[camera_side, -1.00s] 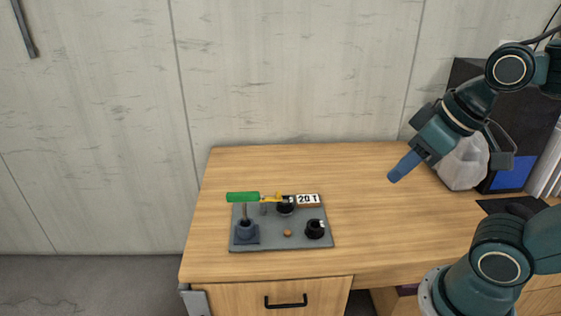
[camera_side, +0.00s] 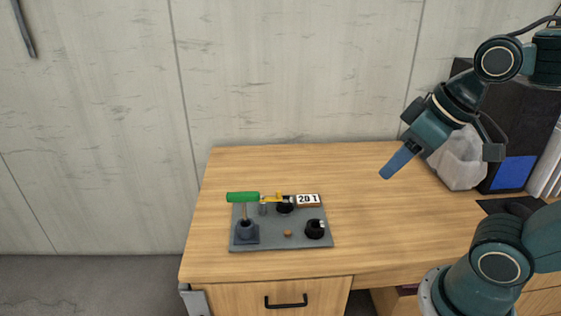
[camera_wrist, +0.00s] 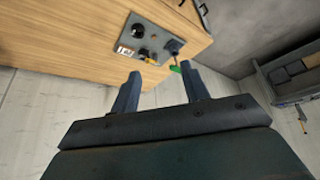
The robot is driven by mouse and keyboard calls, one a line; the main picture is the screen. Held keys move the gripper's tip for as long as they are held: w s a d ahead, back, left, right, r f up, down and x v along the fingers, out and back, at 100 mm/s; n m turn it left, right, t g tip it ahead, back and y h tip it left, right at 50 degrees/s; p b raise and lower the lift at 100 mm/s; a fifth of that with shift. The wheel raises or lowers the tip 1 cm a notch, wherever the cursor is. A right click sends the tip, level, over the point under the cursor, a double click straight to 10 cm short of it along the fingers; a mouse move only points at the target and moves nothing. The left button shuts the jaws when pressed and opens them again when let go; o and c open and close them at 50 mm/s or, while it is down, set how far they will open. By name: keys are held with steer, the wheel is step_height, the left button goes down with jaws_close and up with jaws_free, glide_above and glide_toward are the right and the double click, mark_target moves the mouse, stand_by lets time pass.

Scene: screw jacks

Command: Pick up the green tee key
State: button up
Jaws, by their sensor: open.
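The green tee key (camera_side: 243,197) has a green crossbar on a thin upright shaft, which stands in a dark blue-grey socket (camera_side: 245,232) at the left of a grey plate (camera_side: 275,244). In the wrist view the green bar (camera_wrist: 175,69) shows small, beyond the fingertips. My gripper (camera_side: 400,160) is up and to the right of the plate, well apart from the key. In the wrist view its two fingers (camera_wrist: 162,80) are spread with nothing between them.
The plate also carries a yellow-handled part (camera_side: 272,197), a "20 T" block (camera_side: 308,200), black round parts (camera_side: 315,229) and a small brown knob (camera_side: 288,233). The table's middle is clear.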

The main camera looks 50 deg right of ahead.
steer(key=w+r+n, duration=0.2)
steer(key=w, duration=0.6)
steer(key=n+g+y, duration=0.2)
steer(key=n+g, duration=0.1)
steer(key=n, duration=0.4)
glide_above(244, 193)
steer(key=s+d, duration=0.2)
step_height(244, 193, down, 14)
steer(key=shift+w+d, duration=0.15)
steer(key=shift+w, duration=0.1)
steer(key=shift+f, duration=0.1)
steer(key=shift+x, duration=4.2)
steer(key=shift+s, duration=0.1)
steer(key=shift+s+a+x, duration=0.1)
steer(key=shift+s+x, duration=0.05)
steer(key=shift+x, duration=1.15)
steer(key=shift+s+a+x, duration=0.1)
steer(key=shift+x, duration=1.25)
